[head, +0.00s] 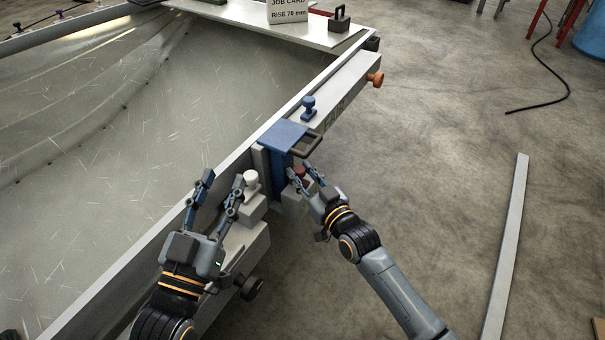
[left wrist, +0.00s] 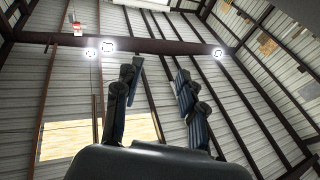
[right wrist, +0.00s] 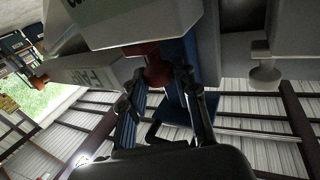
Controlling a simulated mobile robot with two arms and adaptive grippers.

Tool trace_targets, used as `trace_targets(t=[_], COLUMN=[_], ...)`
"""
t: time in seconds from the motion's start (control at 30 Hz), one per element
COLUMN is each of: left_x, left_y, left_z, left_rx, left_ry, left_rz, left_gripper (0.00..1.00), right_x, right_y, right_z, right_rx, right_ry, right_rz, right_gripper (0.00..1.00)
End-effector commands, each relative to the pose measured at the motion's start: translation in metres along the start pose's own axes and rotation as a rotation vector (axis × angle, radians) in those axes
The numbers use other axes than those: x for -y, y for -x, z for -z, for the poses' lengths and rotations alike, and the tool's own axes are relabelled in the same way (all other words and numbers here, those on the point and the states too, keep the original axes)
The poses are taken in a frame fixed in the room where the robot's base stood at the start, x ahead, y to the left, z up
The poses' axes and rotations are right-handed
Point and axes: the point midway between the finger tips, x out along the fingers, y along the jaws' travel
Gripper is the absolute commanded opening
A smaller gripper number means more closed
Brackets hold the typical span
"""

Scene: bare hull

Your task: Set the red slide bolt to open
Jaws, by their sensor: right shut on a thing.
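The red slide bolt's knob (head: 299,171) shows beside the blue bracket, on the outer side of the grey hull edge. My right gripper (head: 301,174) is shut on this knob, with a fingertip on each side. In the right wrist view the red knob (right wrist: 157,72) sits between the two fingers (right wrist: 160,85), and most of the bolt's body is hidden. My left gripper (head: 222,182) is open and empty, left of a white knob. In the left wrist view its fingers (left wrist: 158,85) stand apart with only the roof and wall behind.
A blue bracket (head: 284,134) with a dark handle (head: 309,145) stands just above the red knob. A white knob (head: 251,177) sits between my grippers. A blue knob (head: 308,106) and an orange knob (head: 375,79) are farther along the beam.

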Motion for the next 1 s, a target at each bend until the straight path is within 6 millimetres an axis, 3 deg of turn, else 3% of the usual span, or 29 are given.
trace_targets(t=[0.07,0.5,0.83,0.87,0.97,1.0], left_x=[0.000,0.010,0.011,0.011,0.011,0.011], left_y=[0.000,0.022,0.024,0.024,0.024,0.024], left_z=[0.000,-0.068,-0.072,-0.072,-0.072,-0.072], left_rx=[0.008,0.406,0.427,0.427,0.427,0.426], left_ry=[0.000,-0.008,-0.009,-0.009,-0.009,-0.009], left_rz=[0.000,0.022,0.024,0.024,0.024,0.024], left_gripper=[0.40,0.40,0.40,0.40,0.40,0.40], right_x=[-0.001,-0.016,-0.017,-0.018,-0.018,-0.017], right_y=[0.002,0.029,0.031,0.031,0.031,0.030], right_z=[0.000,0.000,-0.001,-0.001,-0.001,-0.001], right_rx=[0.001,0.002,0.002,0.002,0.002,0.002], right_ry=[0.001,0.001,0.001,0.001,0.001,0.001], right_rz=[0.000,-0.001,-0.001,-0.001,-0.001,-0.001], right_gripper=[0.00,0.00,0.00,0.32,0.52,0.54])
